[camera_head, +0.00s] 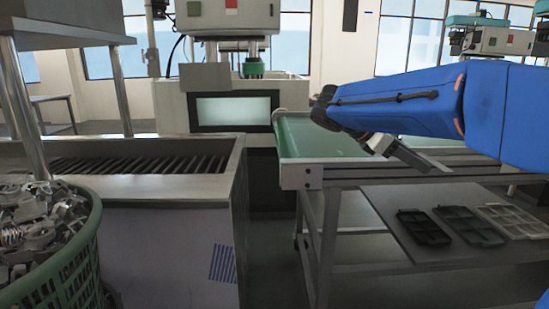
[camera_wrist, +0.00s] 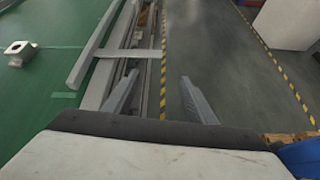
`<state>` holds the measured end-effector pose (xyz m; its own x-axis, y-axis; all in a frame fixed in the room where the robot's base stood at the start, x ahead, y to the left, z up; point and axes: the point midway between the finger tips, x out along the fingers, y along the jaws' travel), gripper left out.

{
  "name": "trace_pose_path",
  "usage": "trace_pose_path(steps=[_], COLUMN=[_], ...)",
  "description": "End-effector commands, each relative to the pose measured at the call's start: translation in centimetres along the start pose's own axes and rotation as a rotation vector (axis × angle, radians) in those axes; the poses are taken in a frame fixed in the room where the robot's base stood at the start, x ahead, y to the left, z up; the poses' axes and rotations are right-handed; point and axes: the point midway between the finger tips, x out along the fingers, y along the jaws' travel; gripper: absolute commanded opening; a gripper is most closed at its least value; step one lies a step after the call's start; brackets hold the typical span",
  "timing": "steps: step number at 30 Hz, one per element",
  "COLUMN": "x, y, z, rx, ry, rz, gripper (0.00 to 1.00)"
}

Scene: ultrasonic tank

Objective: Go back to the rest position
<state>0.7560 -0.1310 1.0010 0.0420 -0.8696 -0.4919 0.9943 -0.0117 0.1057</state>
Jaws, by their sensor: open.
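My gripper (camera_wrist: 158,88) shows in the wrist view with its two grey fingers spread wide apart and nothing between them. It hangs over the edge of a green conveyor and the grey floor beside it. In the head view my blue arm reaches in from the right, and my gripper (camera_head: 408,158) is above the near rail of the green conveyor (camera_head: 300,135). A small metal part with a dark hole (camera_wrist: 19,50) lies on the green belt at the left of the wrist view, apart from the gripper.
A green basket (camera_head: 75,262) full of metal parts stands at the front left, next to a steel tank (camera_head: 165,183). Dark trays (camera_head: 468,227) lie on a shelf under the conveyor. Yellow-black tape (camera_wrist: 283,75) marks the floor, which has free room.

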Motion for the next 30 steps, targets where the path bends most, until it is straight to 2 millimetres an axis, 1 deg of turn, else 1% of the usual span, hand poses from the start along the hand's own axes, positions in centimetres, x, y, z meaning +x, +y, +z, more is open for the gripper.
trace_pose_path(steps=[7, 11, 15, 19, 24, 30], x=[2.4, 3.9, 5.3, 6.1, 6.4, 6.2], y=[-4.1, -7.5, -11.9, -15.8, -20.4, -25.0], z=[-1.4, -2.9, -5.4, -8.1, -11.7, -16.1], rx=[0.14, 0.266, 0.446, 0.623, 0.866, 1.166], ry=[0.133, 0.246, 0.391, 0.523, 0.687, 0.866], rz=[-0.009, -0.028, -0.071, -0.127, -0.224, -0.372], gripper=[0.51, 0.51, 0.51, 0.51, 0.51, 0.51])
